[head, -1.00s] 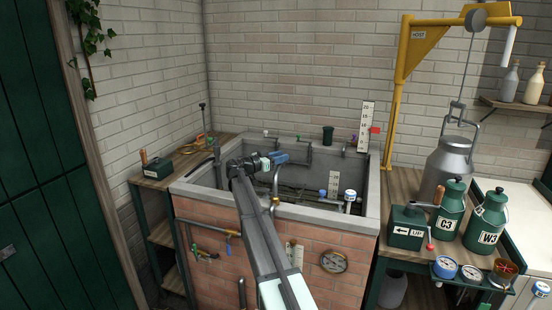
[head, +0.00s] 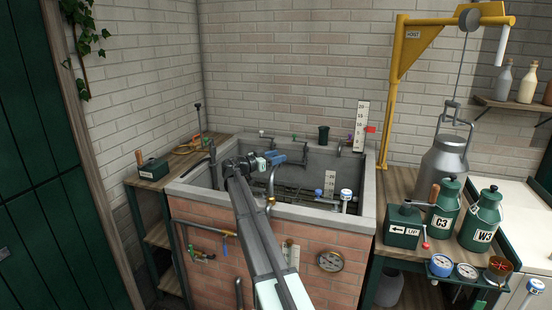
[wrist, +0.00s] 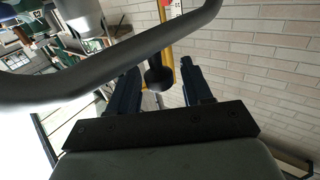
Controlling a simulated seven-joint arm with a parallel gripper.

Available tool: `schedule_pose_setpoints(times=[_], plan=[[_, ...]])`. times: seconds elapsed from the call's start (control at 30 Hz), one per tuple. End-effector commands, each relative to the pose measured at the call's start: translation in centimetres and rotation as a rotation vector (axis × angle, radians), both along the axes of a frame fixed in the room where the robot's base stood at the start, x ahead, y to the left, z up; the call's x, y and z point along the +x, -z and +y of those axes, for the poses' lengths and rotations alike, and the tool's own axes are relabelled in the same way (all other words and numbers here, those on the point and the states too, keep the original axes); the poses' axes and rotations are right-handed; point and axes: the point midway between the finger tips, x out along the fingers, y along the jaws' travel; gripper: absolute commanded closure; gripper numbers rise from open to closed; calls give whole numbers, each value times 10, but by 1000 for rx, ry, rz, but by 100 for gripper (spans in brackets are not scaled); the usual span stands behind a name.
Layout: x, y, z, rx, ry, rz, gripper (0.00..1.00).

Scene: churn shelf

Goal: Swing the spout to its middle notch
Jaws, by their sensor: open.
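My gripper (head: 276,157) is over the middle of the brick-fronted stone trough (head: 185,186), its blue fingers pointing right. In the wrist view the fingers (wrist: 160,82) are open, apart on either side of a dark rounded knob (wrist: 160,79). I cannot tell whether either finger touches it. A thick grey curved pipe (wrist: 75,82), which looks like the spout, crosses the wrist view close to the camera. In the head view a curved pipe (head: 271,180) stands just below my gripper. The notches are too small to make out.
Further pipes (head: 305,153) run along the trough's back wall. The yellow hoist (head: 388,110) and a grey churn (head: 447,160) stand right, with green canisters (head: 444,215) in front. A shelf stand (head: 160,205) flanks the left.

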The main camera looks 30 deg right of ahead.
Motion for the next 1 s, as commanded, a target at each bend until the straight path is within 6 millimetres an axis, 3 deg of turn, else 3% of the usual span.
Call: schedule_pose_setpoints(times=[0.17,0.7,1.0], plan=[[-2,0,15,0,-2,0,50],[-15,0,112,0,-1,0,50],[-18,0,135,0,1,0,50]])
